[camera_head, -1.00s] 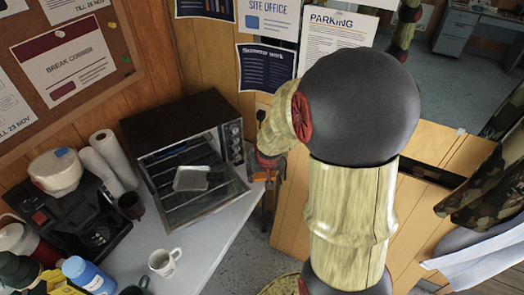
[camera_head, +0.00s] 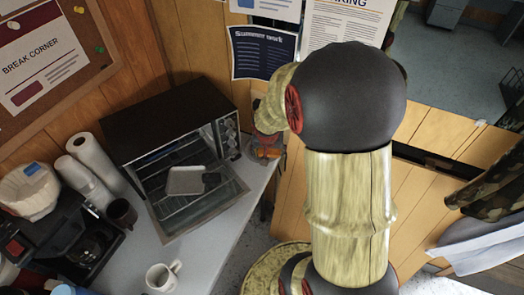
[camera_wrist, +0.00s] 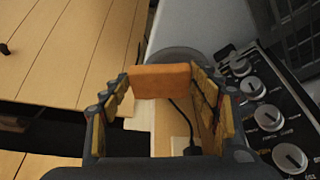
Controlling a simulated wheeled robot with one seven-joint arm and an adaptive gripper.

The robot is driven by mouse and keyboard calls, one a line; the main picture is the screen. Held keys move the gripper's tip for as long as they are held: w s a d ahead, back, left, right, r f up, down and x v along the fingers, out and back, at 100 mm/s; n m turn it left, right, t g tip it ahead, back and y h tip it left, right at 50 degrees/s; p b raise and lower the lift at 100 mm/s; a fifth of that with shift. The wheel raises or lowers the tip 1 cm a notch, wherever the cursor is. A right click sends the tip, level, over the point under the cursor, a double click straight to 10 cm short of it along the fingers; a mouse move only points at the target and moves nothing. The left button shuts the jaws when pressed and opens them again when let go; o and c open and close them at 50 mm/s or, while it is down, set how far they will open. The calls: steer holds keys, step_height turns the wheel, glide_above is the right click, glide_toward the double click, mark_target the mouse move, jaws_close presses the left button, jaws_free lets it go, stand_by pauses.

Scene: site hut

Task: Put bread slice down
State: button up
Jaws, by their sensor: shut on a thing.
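The bread slice (camera_wrist: 160,81) shows in the wrist view as an orange-brown slab, seen nearly edge-on. My gripper (camera_wrist: 166,90) is shut on it, with a finger at each side. The slice is held in the air beside a row of oven knobs. In the head view my gripper (camera_head: 266,146) is just right of the toaster oven (camera_head: 172,110), partly hidden by my arm. I cannot make out the slice there. The oven's door is down, and a pale square thing (camera_head: 186,181) with a dark part lies at its opening.
A white mug (camera_head: 162,277) stands on the grey counter (camera_head: 198,250) in front of the oven. A dark mug (camera_head: 121,213), paper rolls (camera_head: 92,180) and a coffee maker (camera_head: 72,235) stand left of it. The counter between white mug and oven is clear.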

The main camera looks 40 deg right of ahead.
steer(key=w+f, duration=0.1)
steer(key=w+d+f, duration=0.1)
steer(key=w, duration=0.1)
steer(key=w+d+b, duration=0.1)
steer(key=shift+w+d+f, duration=0.25)
steer(key=shift+w+f, duration=0.1)
steer(key=shift+f, duration=0.05)
steer(key=w+f, duration=0.1)
steer(key=w+d+f+b, duration=0.1)
steer(key=f+b, duration=0.1)
steer(key=f, duration=0.1)
steer(key=shift+w+d+f, duration=0.1)
steer(key=shift+w+d, duration=0.2)
steer(key=shift+w, duration=0.1)
steer(key=shift+w+d+f, duration=0.25)
steer(key=shift+w+f, duration=0.25)
step_height(320, 180, down, 3)
steer(key=shift+f+b, duration=0.2)
steer(key=shift+b, duration=0.7)
steer(key=o, duration=0.8)
steer(key=shift+c, duration=0.2)
